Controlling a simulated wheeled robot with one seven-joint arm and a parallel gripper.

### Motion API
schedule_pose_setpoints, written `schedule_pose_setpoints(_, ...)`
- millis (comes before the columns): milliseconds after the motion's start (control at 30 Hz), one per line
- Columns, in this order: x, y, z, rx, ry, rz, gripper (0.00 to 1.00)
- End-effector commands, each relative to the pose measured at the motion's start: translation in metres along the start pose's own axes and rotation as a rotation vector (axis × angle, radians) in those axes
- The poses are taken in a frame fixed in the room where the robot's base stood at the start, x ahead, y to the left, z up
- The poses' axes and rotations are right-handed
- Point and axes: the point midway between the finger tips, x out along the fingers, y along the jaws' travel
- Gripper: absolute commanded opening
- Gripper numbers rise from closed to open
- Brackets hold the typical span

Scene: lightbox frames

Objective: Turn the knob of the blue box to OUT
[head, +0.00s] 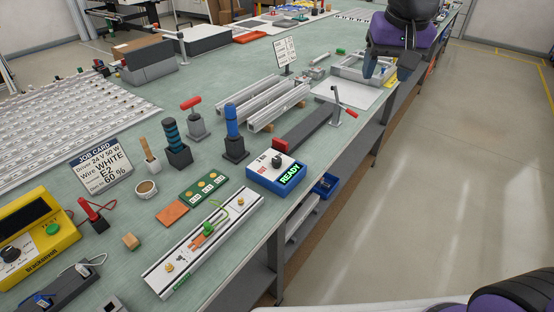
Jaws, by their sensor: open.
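The blue box (262,184) sits at the bench's right-hand edge, near the middle of the head view. It has a white top panel, a dark round knob (277,161) and a lit green display (290,174) reading READY. The small marks around the knob are too small to read, so its setting cannot be told. My gripper (376,77) is open and empty, above the bench at the upper right. It is well apart from the box, beyond it along the bench edge.
A grey bar (308,125) with a red end lies just behind the box. A long pale rail (180,262) lies in front. The floor aisle at right is clear.

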Motion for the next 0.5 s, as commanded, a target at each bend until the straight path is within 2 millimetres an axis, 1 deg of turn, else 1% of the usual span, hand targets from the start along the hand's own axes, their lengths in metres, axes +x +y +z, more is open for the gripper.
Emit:
schedule_pose_setpoints(33,0.015,-0.013,-0.011,0.001,-0.021,0.0,0.6)
schedule_pose_setpoints(100,0.033,-0.029,-0.024,0.009,-0.042,0.0,0.6)
schedule_pose_setpoints(167,0.05,-0.043,-0.034,0.016,-0.06,0.0,0.6)
schedule_pose_setpoints(233,0.071,-0.06,-0.044,0.023,-0.081,0.001,0.6)
schedule_pose_setpoints(367,0.113,-0.092,-0.059,0.039,-0.121,0.001,0.6)
schedule_pose_setpoints(400,0.126,-0.102,-0.062,0.046,-0.134,0.002,0.6)
schedule_pose_setpoints(467,0.147,-0.118,-0.066,0.054,-0.153,0.002,0.6)
schedule_pose_setpoints(500,0.162,-0.128,-0.068,0.059,-0.165,0.002,0.6)
